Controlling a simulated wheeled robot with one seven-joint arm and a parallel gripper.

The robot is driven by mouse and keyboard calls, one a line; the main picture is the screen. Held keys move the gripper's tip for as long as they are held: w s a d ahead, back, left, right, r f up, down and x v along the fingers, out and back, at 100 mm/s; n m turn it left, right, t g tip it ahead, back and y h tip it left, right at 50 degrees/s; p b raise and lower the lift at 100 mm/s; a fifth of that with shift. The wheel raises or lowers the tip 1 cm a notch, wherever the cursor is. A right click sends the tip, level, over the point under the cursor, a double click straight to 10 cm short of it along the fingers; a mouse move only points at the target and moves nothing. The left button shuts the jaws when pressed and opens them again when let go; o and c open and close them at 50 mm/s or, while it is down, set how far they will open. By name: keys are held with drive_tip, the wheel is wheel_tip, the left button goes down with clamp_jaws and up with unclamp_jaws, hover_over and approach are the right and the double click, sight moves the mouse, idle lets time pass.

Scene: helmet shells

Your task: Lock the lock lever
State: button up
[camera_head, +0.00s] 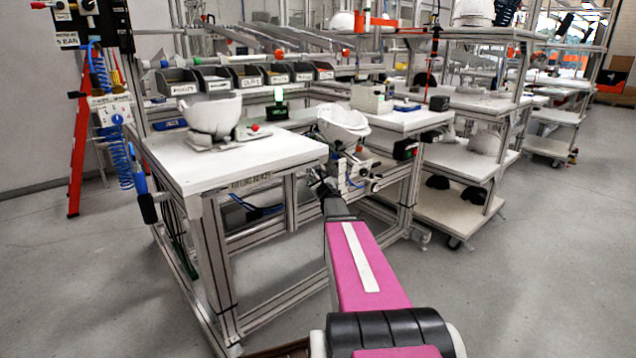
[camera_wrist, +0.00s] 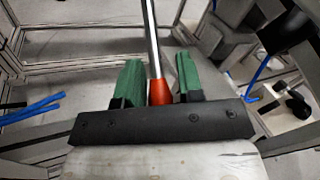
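A lever with a bright metal rod (camera_wrist: 152,40) and an orange-red grip end (camera_wrist: 161,92) shows in the wrist view; I take it to be the lock lever. My gripper (camera_wrist: 159,62) has two green fingers, one on each side of the lever. In the head view my gripper (camera_head: 323,188) is low in front of the fixture (camera_head: 355,168) that carries a white helmet shell (camera_head: 343,121). The lever cannot be made out there.
A white worktable (camera_head: 240,166) with another white shell (camera_head: 213,117) and a small red knob (camera_head: 255,127) stands to the left. Table frame legs are close to my arm. A shelf cart (camera_head: 455,205) stands to the right. The grey floor (camera_head: 530,270) at the right is clear.

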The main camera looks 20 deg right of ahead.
clamp_jaws()
drive_tip(key=shift+s+r, duration=0.1)
drive_tip(key=shift+s+r+g, duration=0.15)
drive_tip(key=shift+r+g, duration=0.05)
drive_tip(key=shift+g, duration=0.3)
drive_tip(key=shift+s+d+r+n, duration=0.1)
drive_tip(key=shift+s+n, duration=0.05)
drive_tip(key=shift+n, duration=0.15)
drive_tip(key=shift+o, duration=1.9)
unclamp_jaws()
drive_tip(key=s+r, duration=0.1)
drive_tip(key=s, duration=0.9)
drive_tip(key=shift+s+a, duration=0.3)
drive_tip(key=shift+s, duration=0.05)
